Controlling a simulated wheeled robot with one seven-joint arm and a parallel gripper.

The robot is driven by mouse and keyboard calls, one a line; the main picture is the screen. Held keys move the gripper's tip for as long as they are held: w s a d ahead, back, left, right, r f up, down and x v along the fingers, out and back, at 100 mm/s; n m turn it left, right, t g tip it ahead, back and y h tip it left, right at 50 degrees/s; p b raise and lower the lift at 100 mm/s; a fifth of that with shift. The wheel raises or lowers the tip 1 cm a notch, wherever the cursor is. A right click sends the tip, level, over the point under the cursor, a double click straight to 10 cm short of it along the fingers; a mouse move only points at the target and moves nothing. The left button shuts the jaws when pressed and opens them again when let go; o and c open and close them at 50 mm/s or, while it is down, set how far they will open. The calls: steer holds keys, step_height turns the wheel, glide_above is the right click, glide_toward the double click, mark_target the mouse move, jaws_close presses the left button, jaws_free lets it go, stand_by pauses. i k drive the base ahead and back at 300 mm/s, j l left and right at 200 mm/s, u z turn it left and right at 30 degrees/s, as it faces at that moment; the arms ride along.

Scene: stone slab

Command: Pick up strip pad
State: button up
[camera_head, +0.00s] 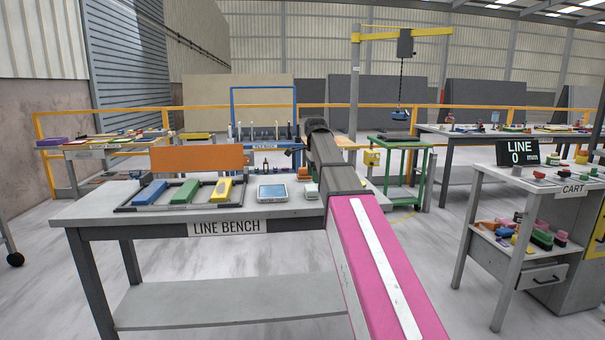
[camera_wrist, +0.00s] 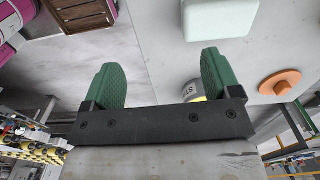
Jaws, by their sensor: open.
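I cannot tell for certain which thing is the strip pad. Three long pads, blue (camera_head: 149,193), green (camera_head: 184,192) and yellow (camera_head: 218,190), lie side by side in a dark frame on the line bench (camera_head: 290,209). In the wrist view, my gripper (camera_wrist: 163,75) is open, its two green fingers apart with nothing held between them. A pale rounded block (camera_wrist: 220,18) lies beyond the right finger. A white and yellow piece with partly hidden lettering (camera_wrist: 190,90) shows beside that finger.
A grey device with a screen (camera_head: 273,192) stands right of the frame, and an orange panel (camera_head: 200,158) stands behind. An orange disc (camera_wrist: 280,83) lies at right in the wrist view. A cart (camera_head: 540,182) with small parts stands at right.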

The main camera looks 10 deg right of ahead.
mark_target(302, 175)
steer(key=i, duration=0.95)
